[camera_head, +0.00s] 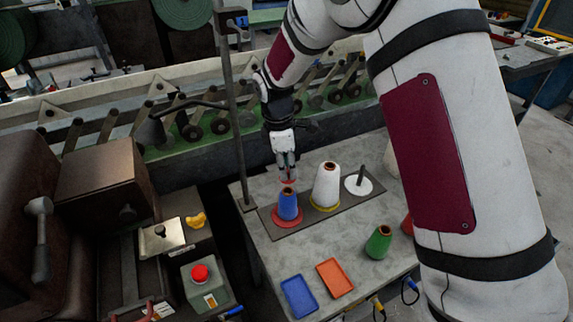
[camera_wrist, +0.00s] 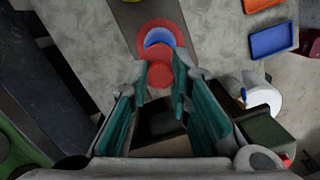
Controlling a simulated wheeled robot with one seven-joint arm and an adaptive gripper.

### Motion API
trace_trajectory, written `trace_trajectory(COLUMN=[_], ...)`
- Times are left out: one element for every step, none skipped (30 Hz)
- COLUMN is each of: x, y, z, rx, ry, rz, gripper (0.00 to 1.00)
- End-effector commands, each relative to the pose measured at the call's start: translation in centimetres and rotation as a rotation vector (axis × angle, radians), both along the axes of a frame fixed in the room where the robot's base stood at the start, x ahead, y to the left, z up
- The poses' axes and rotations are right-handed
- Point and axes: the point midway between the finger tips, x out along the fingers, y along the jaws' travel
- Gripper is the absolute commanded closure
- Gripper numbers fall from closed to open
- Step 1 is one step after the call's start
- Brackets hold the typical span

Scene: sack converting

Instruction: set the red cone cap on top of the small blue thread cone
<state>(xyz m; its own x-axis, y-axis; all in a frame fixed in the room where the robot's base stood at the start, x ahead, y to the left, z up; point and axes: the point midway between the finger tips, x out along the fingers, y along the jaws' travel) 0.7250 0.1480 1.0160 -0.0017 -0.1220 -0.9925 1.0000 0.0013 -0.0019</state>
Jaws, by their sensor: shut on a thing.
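The small blue thread cone (camera_head: 288,207) stands upright on a red disc (camera_head: 276,221) at the left end of a dark strip on the table. My gripper (camera_head: 287,168) points down just above this cone. It is shut on the red cone cap (camera_head: 288,181), which sits between the fingertips over the cone's brown top; whether they touch is hard to tell. In the wrist view the red cap (camera_wrist: 160,75) shows between the fingertips of my gripper (camera_wrist: 163,82). Beyond it a blue arc of the cone (camera_wrist: 159,36) shows, the rest hidden behind red.
A taller white cone (camera_head: 326,185) stands close to the right on a yellow disc. Beside it is a white disc with a bare peg (camera_head: 360,180). A green cone (camera_head: 378,243), a blue tray (camera_head: 299,297) and an orange tray (camera_head: 334,278) are nearer. A dark upright post (camera_head: 236,130) stands left.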

Motion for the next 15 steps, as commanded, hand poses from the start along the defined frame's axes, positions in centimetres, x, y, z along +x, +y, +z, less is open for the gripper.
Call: trace_trajectory(x=[0.0, 0.0, 0.0, 0.0, 0.0, 0.0, 0.0, 0.0, 0.0, 0.1, 0.1, 0.0, 0.0, 0.0, 0.0], y=[0.0, 0.0, 0.0, 0.0, 0.0, 0.0, 0.0, 0.0, 0.0, 0.0, 0.0, 0.0, 0.0, 0.0, 0.0], z=[-0.4, -0.6, -0.9, -1.1, -1.3, -1.6, -1.8, -2.0, -2.3, -2.6, -2.8, -3.1, -3.2, -3.4, -3.6], rx=[0.000, 0.000, 0.000, 0.000, 0.000, 0.000, 0.000, 0.000, 0.001, 0.001, 0.001, 0.001, 0.000, 0.000, 0.000], ry=[0.001, 0.001, 0.001, 0.001, 0.001, 0.001, 0.001, 0.001, 0.001, 0.001, 0.001, 0.001, 0.001, 0.002, 0.002], rz=[0.000, 0.000, 0.000, 0.000, -0.001, -0.001, -0.001, -0.001, -0.001, -0.001, 0.000, 0.000, 0.000, 0.000, 0.000], gripper=[0.96, 0.96, 0.96, 0.96, 0.96, 0.96, 0.96, 0.96, 0.96, 0.96, 0.96, 0.96, 0.96, 0.96, 0.96])
